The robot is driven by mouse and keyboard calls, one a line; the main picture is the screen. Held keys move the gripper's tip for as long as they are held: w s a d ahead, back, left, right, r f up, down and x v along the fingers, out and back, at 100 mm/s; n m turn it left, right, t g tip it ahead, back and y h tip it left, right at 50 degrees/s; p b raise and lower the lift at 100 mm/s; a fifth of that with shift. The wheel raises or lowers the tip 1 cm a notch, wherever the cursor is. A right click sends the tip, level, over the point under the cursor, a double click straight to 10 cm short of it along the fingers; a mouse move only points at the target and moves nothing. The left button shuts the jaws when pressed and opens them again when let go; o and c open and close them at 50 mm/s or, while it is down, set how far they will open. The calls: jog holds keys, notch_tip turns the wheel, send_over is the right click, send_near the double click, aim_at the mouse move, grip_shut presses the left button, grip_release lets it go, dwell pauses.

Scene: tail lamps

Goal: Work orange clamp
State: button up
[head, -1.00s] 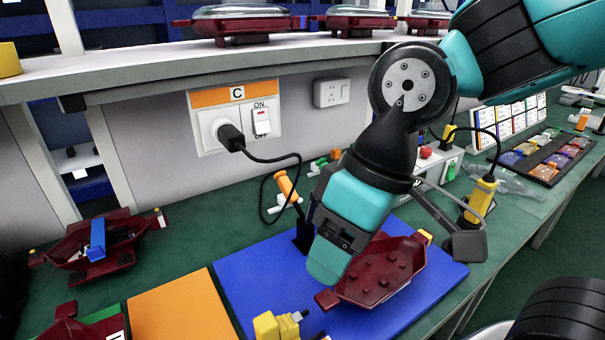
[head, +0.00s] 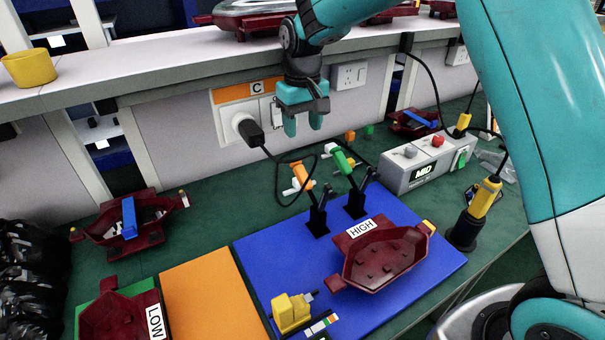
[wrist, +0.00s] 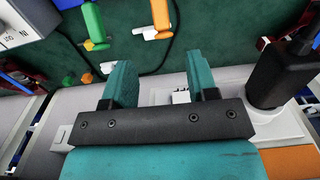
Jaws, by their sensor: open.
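The orange clamp (head: 302,177) stands at the back edge of the blue mat (head: 262,262), its orange handle raised and tilted on a black base. In the wrist view its orange handle (wrist: 160,16) is at the top middle. A similar green clamp (head: 343,160) stands to its right, and shows at the upper left in the wrist view (wrist: 94,22). My gripper (head: 303,123) is open and empty, fingers pointing down, above and behind the orange clamp, in front of the wall panel. In the wrist view its two teal fingers (wrist: 161,82) are apart with nothing between them.
A dark red lamp housing (head: 385,257) labelled HIGH lies on the blue mat. A black plug and cable (head: 252,133) hang from the wall socket, looping beside the orange clamp. A grey MID control box (head: 428,163) stands at right. A yellow block (head: 291,313) sits in front.

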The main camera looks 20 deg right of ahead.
aim_at(302, 172)
notch_tip(302, 172, down, 15)
jog(key=shift+r+p, duration=0.2)
jog(key=shift+p, duration=0.4)
grip_shut()
jog(key=shift+a, duration=0.1)
